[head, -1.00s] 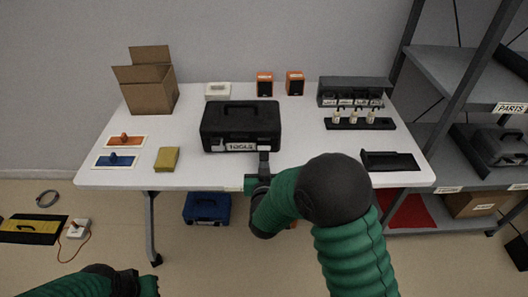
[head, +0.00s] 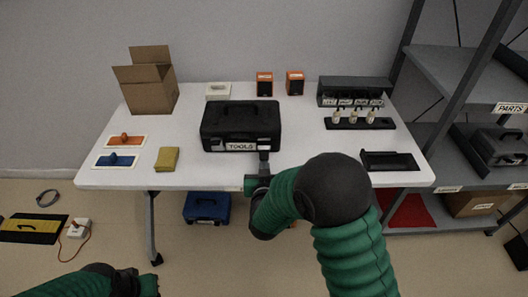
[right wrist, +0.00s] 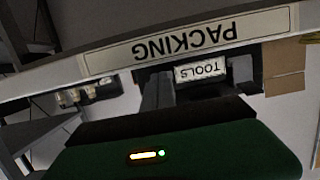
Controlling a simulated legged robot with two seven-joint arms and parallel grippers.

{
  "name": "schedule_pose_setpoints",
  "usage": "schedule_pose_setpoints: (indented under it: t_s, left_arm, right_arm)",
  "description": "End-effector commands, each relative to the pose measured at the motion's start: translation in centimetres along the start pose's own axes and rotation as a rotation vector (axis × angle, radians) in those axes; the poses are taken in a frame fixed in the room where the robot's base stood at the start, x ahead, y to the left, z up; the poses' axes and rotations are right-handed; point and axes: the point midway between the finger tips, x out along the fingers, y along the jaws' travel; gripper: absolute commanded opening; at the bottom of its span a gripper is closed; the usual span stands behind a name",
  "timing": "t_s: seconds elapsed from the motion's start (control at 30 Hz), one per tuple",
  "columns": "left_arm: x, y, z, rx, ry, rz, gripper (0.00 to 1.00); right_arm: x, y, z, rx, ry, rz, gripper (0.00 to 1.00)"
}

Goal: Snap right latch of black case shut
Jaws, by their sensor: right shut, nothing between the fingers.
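The black case (head: 240,120) stands lid down on the white table, near its front edge, with a white TOOLS label on its front. The label also shows upside down in the right wrist view (right wrist: 200,71). My right gripper (head: 264,155) is shut and empty at the case's front, just right of the label; its dark fingers also show in the right wrist view (right wrist: 158,92). They hide the right latch area, so I cannot tell the latch's state or whether they touch it. Part of my left arm shows at the bottom left; its fingers cannot be made out.
A grey shelf (head: 470,85) stands at the right.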

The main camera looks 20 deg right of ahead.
Motion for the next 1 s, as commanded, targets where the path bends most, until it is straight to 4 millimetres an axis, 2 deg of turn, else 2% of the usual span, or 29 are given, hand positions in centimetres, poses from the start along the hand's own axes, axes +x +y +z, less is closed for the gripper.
schedule_pose_setpoints:
  t_s: [0.53, 1.0]
  left_arm:
    - [-0.4, 0.0, -0.1, 0.000, 0.000, 0.000, 0.00]
    - [-0.4, 0.0, -0.1, 0.000, 0.000, 0.000, 0.00]
  right_arm:
    - [-5.0, 0.0, 1.3, 0.000, 0.000, -0.001, 0.00]
    - [-5.4, 0.0, 1.4, 0.000, 0.000, 0.000, 0.00]
